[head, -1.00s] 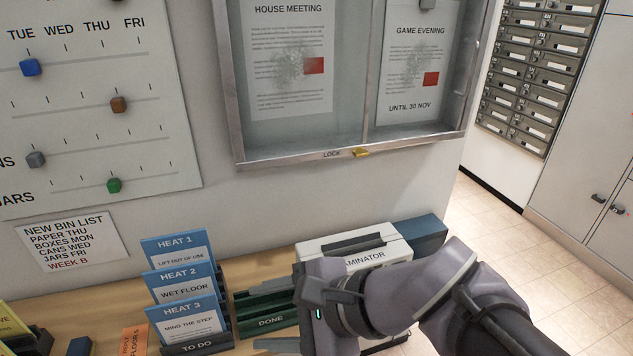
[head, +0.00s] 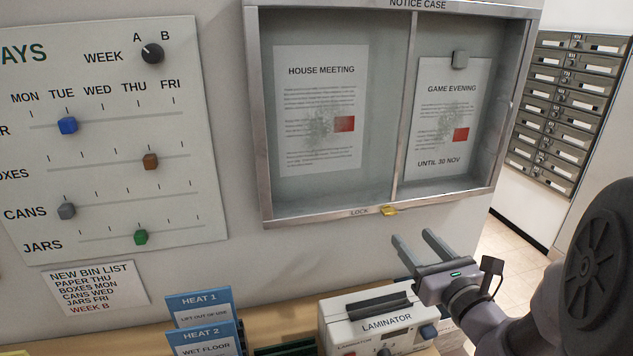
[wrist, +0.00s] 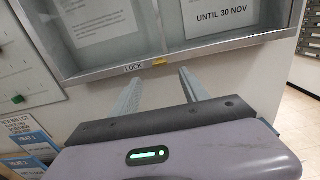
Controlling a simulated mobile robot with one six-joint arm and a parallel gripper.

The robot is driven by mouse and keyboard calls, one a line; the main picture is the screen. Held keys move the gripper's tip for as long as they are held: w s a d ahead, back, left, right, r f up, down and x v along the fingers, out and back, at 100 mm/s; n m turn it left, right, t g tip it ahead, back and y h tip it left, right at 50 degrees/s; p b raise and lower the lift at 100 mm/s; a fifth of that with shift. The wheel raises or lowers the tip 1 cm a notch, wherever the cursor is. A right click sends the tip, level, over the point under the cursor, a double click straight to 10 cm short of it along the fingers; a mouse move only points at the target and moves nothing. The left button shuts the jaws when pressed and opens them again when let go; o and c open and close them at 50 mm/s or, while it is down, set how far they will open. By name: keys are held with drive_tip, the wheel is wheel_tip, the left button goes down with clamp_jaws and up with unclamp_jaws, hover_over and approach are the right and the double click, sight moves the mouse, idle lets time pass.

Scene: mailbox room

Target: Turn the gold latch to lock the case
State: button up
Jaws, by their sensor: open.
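The gold latch (head: 389,210) sits on the bottom frame of the notice case (head: 300,221), just right of the word LOCK. It looks roughly level along the frame. In the wrist view the latch (wrist: 159,62) shows above and between my fingers. My gripper (head: 412,240) is open and empty, below and slightly right of the latch, with its fingers pointing up toward the case. The fingertips (wrist: 158,74) are apart from the latch. The case's glass front looks closed, with two notices behind it.
A laminator (head: 372,318) stands on the shelf below my gripper. Blue HEAT cards (head: 200,306) stand to its left. A board with coloured sliders (head: 110,140) hangs left of the case. The wall under the latch is clear.

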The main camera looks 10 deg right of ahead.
sight(391, 214)
drive_tip(key=w, duration=0.9)
drive_tip(key=shift+w+a+f, duration=0.1)
drive_tip(key=shift+w+a, duration=0.1)
clamp_jaws()
